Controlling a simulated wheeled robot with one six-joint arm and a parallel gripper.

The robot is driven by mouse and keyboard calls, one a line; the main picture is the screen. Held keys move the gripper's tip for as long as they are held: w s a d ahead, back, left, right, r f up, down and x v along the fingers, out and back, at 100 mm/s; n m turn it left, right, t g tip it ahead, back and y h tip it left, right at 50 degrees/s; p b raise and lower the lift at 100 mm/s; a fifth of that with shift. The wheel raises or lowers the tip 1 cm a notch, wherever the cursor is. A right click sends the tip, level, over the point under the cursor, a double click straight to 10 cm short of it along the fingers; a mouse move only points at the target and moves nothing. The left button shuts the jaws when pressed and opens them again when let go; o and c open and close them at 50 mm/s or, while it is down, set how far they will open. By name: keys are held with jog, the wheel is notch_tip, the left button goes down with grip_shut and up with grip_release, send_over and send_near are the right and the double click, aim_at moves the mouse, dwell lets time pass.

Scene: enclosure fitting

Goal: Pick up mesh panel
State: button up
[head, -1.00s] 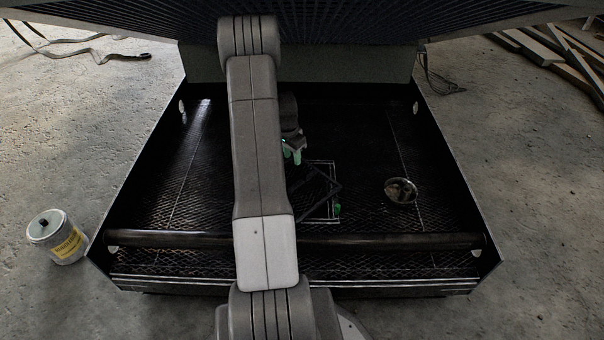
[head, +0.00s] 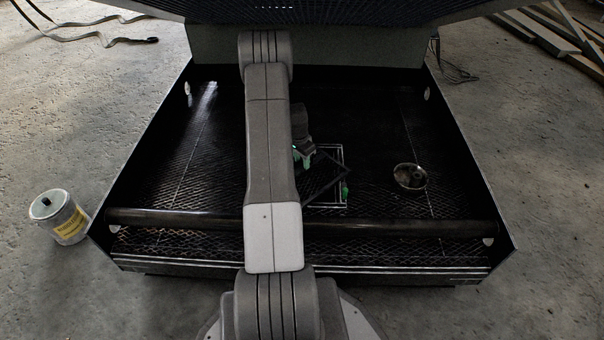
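The mesh panel (head: 324,181) appears as a dark, thin-framed piece in the head view. It lies turned at an angle across a pale rectangular outline (head: 346,160) on the dark mesh floor of the enclosure. Its left part is hidden behind my arm. My gripper (head: 303,158) has green fingertips and points down beside the panel's upper left edge. The two tips show apart, with nothing seen between them. Whether a tip touches the panel is too dark and small to tell.
A small green piece (head: 345,190) sits by the outline's right side. A round metal bowl (head: 410,177) lies to the right. A dark bar (head: 400,228) crosses the enclosure's front (head: 300,262). A labelled can (head: 67,222) stands outside left. A raised cover (head: 340,12) overhangs the back.

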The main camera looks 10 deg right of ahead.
jog(key=shift+d+f, duration=0.1)
jog(key=shift+f, duration=0.6)
jog(key=shift+r, duration=0.1)
jog(key=shift+c, duration=0.5)
grip_shut()
dwell(0.3)
